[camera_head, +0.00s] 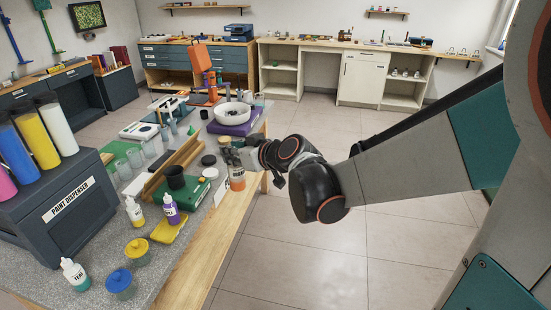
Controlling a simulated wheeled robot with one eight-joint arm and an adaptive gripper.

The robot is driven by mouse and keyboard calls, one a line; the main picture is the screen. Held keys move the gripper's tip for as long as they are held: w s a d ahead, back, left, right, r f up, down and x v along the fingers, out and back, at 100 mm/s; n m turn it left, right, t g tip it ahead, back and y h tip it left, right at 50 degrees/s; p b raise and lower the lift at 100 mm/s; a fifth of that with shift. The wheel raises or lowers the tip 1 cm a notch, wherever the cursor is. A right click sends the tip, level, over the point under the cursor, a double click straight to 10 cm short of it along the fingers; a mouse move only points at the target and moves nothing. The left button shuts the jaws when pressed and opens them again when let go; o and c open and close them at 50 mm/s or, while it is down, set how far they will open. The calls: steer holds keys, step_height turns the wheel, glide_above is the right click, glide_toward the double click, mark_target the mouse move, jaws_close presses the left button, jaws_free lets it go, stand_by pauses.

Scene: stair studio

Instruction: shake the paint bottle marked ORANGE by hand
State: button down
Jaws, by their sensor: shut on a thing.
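My gripper (235,151) reaches in from the right over the near right edge of the worktable. It is shut on the top of a bottle with orange contents (237,179). The bottle looks roughly upright, below the jaws. Its cap is hidden by the gripper, and its label is too small and partly turned to read. I cannot tell whether its base touches the table.
The worktable (218,235) holds yellow (135,212), purple (171,210) and teal (75,275) bottles, lidded jars, a black cup on a green box (182,196), a white bowl (233,114) and a paint dispenser (65,210). Open floor lies right of the table.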

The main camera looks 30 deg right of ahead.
mark_target(241, 174)
step_height(241, 174, down, 7)
steer(key=shift+w+f, duration=0.1)
steer(key=shift+s+a+r, duration=0.1)
steer(key=shift+s+r, duration=0.1)
steer(key=shift+r, duration=1.6)
steer(key=shift+s+r, duration=0.15)
steer(key=shift+r, duration=1.65)
steer(key=f, duration=0.7)
steer(key=shift+w+f, duration=0.1)
steer(key=shift+w, duration=0.2)
steer(key=shift+s, duration=0.25)
steer(key=shift+w, duration=0.15)
steer(key=r, duration=0.7)
steer(key=shift+s+r, duration=0.2)
steer(key=shift+s, duration=0.05)
steer(key=shift+w+f, duration=0.2)
steer(key=shift+f, duration=1.65)
steer(key=shift+w+f, duration=0.2)
steer(key=shift+f, duration=1.65)
steer(key=shift+s+r, duration=0.2)
steer(key=shift+r, duration=1.6)
steer(key=shift+s+r, duration=0.2)
steer(key=shift+r, duration=1.6)
steer(key=f, duration=0.7)
steer(key=shift+w+f, duration=0.1)
steer(key=shift+w, duration=0.25)
steer(key=shift+s, duration=0.25)
steer(key=shift+w, duration=0.15)
